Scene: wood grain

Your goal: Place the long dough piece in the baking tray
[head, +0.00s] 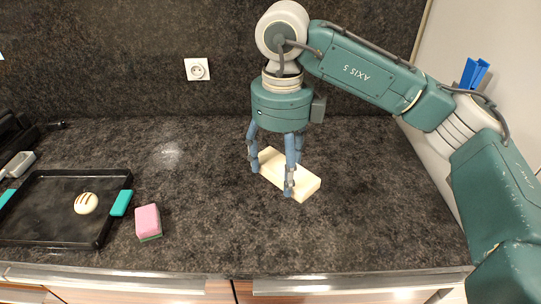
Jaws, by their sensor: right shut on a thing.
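The long dough piece (306,184) is a pale cream bar lying at a slant on or just above the dark counter, right of the middle. My right gripper (277,176) reaches down over it from above, with blue fingers on both sides, shut on it. Whether the dough touches the counter is hard to tell. The baking tray (110,212) is black with teal handles and stands at the left. A small round bun with dark stripes (86,203) lies in it. My left gripper is not in view.
A pink and green sponge (148,221) lies just right of the tray. Dark items (17,135) stand at the far left edge. A wall socket (197,69) is on the backsplash. The counter between sponge and dough is clear.

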